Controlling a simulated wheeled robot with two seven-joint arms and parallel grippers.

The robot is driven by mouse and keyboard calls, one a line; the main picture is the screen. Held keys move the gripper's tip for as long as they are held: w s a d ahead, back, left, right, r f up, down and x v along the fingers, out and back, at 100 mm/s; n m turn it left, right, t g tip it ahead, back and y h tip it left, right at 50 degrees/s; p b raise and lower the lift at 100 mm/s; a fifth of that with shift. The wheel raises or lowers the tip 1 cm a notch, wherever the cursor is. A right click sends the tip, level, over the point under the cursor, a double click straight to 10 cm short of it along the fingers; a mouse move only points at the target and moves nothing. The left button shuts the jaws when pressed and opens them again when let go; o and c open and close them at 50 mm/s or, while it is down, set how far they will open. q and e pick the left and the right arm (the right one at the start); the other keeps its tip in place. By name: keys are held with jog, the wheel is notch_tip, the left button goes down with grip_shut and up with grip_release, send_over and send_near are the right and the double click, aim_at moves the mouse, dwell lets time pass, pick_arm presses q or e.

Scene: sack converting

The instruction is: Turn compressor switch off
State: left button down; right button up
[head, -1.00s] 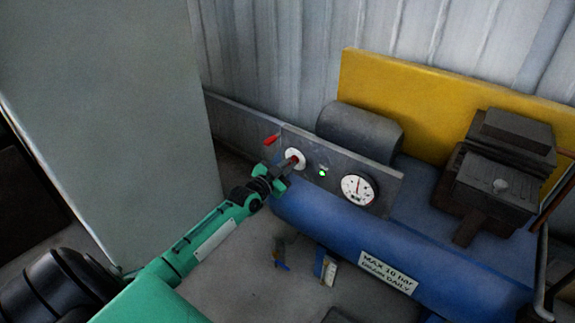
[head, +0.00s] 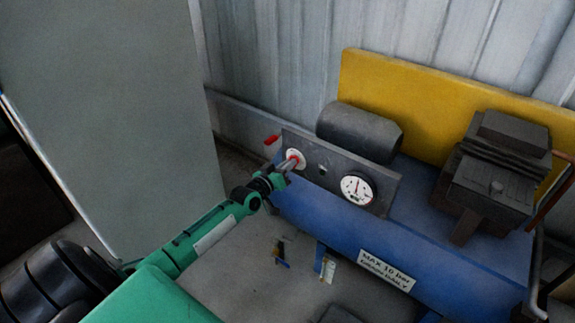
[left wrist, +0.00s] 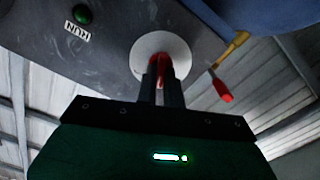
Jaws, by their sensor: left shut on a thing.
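The compressor switch is a red handle (left wrist: 160,66) on a round white plate (head: 296,159) at the left of the compressor's grey panel (head: 320,153). My left gripper (head: 290,165) is shut on the red handle. Its two dark fingers (left wrist: 162,84) stand either side of the handle in the left wrist view and hide part of it. The run lamp (left wrist: 81,14) beside the RUN label (left wrist: 77,32) looks dark green and unlit. My right gripper is not in view.
A red-handled lever (head: 272,140) sticks out close left of the switch; it also shows in the left wrist view (left wrist: 222,88). A pressure gauge (head: 358,188) is right of the lamp. The blue tank (head: 345,232) lies below.

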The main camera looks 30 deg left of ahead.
pick_arm(q)
jog(key=shift+n, duration=0.6)
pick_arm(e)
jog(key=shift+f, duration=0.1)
pick_arm(q)
jog(key=c, duration=1.5)
grip_release()
jog(key=shift+s, duration=0.1)
